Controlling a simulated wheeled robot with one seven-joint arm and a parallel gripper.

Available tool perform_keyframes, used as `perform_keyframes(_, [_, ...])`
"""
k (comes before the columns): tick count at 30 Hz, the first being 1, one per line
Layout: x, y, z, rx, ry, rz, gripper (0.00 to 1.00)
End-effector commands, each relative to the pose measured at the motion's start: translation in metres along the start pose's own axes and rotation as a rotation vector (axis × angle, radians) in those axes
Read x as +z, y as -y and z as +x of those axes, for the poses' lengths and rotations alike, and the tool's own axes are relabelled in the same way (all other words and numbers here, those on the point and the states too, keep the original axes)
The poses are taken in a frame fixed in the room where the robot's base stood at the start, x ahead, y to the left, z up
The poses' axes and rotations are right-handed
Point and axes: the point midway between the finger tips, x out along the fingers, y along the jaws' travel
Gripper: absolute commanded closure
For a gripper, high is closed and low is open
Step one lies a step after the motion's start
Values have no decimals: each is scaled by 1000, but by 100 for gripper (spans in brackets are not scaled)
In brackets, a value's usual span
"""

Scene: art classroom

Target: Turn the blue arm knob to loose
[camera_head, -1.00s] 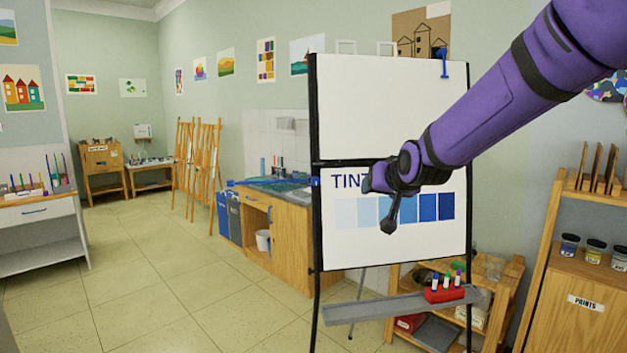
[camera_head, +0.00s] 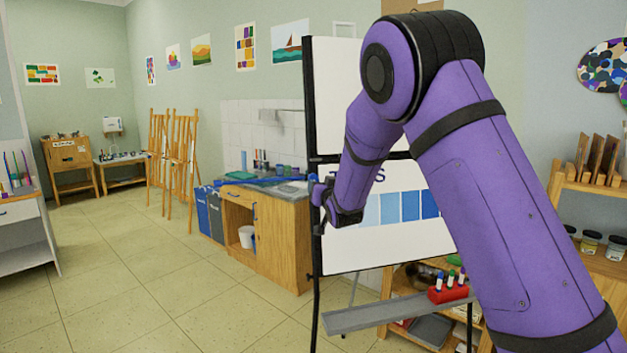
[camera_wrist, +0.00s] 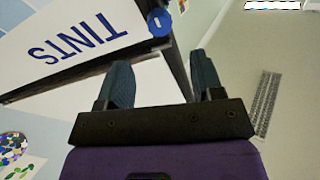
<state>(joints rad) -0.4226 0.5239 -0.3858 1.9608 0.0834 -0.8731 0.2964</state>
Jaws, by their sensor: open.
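The blue knob (camera_wrist: 160,22) shows in the wrist view as a round disc with a pale mark, on the easel's dark left post. It lies beyond my fingertips, between their lines and apart from them. In the head view a blue arm (camera_head: 268,182) sticks out left from that post at mid height. My gripper (camera_wrist: 163,72) is open and empty, its two dark blue fingers spread. In the head view my gripper (camera_head: 321,196) is beside the post at the arm's inner end and partly covers the knob area. Which way the knob is set is not clear.
The easel's lower board (camera_head: 395,235) carries a tint chart, partly hidden by my arm. Its grey tray (camera_head: 375,316) holds a red marker block (camera_head: 449,292). A wooden sink cabinet (camera_head: 285,240) stands behind left. The floor (camera_head: 150,290) at left is clear.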

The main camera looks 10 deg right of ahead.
Motion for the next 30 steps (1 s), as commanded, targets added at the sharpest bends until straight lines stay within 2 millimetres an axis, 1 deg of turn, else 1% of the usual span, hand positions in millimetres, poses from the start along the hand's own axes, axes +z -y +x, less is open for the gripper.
perform_keyframes(9, [1, 0, 56, 0, 0, -2, 39])
perform_keyframes(15, [1, -1, 82, 1, 1, -2, 39])
perform_keyframes(21, [0, -1, 94, 1, 1, -1, 39])
perform_keyframes(29, [0, 0, 95, 1, 1, 0, 39])
perform_keyframes(30, [0, 0, 95, 1, 1, 0, 44])
